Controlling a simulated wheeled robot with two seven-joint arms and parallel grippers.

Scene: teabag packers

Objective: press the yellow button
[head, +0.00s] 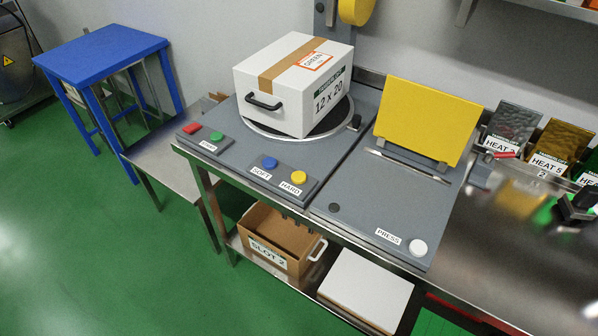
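The yellow button (299,178) is a round cap on the small grey control panel (267,182) at the front of the grey machine. It stands above a label that reads HARD. A blue button (270,163) sits to its left on the same panel, above a SOFT label. Nothing covers or touches the yellow button.
A white box (268,88) stands on a round turntable behind the buttons. Red (192,128) and green (217,136) buttons sit to the left. A yellow plate (425,120) and a white PRESS button (417,247) are to the right. A dark object (577,205) is at the right edge.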

